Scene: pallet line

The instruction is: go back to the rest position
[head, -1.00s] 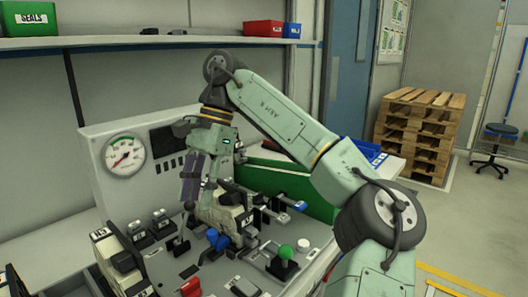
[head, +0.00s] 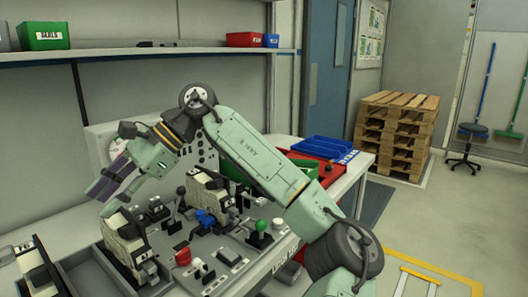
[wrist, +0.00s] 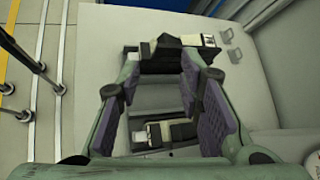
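My gripper (head: 108,180) is at the left in the head view, raised in front of the gauge panel (head: 97,147) and tilted down to the left. In the wrist view my gripper (wrist: 160,88) has its two purple-padded fingers well apart, with nothing held between them. My arm hides part of the control bench and most of the gauge.
A shelf (head: 150,50) with small bins runs above. Blue trays (head: 325,147) stand at the bench's far end. A pallet stack (head: 398,130) is at the back, with open floor at right.

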